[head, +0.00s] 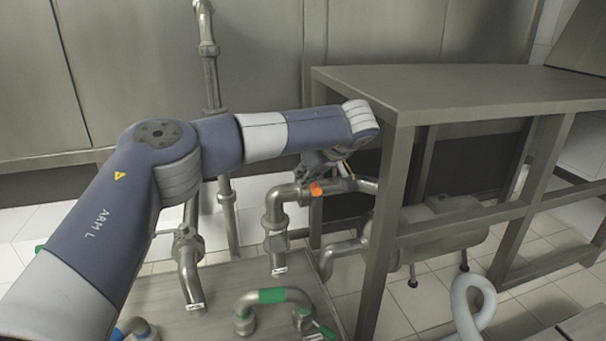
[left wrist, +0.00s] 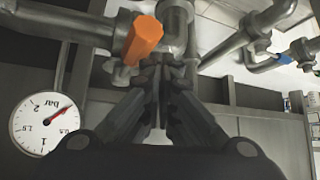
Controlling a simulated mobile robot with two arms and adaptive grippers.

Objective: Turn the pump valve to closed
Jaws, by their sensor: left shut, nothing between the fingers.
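An orange valve handle (head: 316,188) sits on a grey metal pipe (head: 288,192) beside the table. The pictures carry no label that tells whether this is the pump valve. In the left wrist view the orange handle (left wrist: 145,40) sticks out toward the camera, just left of the fingertips. My left gripper (head: 335,166) is partly hidden under its own wrist, close to the handle. In the left wrist view the left gripper's fingers (left wrist: 160,66) are shut together with nothing between them. I cannot tell if they touch the handle. My right gripper is not in view.
A grey metal table (head: 460,88) stands at right, its leg (head: 382,240) close to the pipe. A green-banded pipe (head: 272,296) and a blue-marked fitting (head: 132,327) are low in front. A round gauge (left wrist: 44,122) with a red needle shows in the left wrist view.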

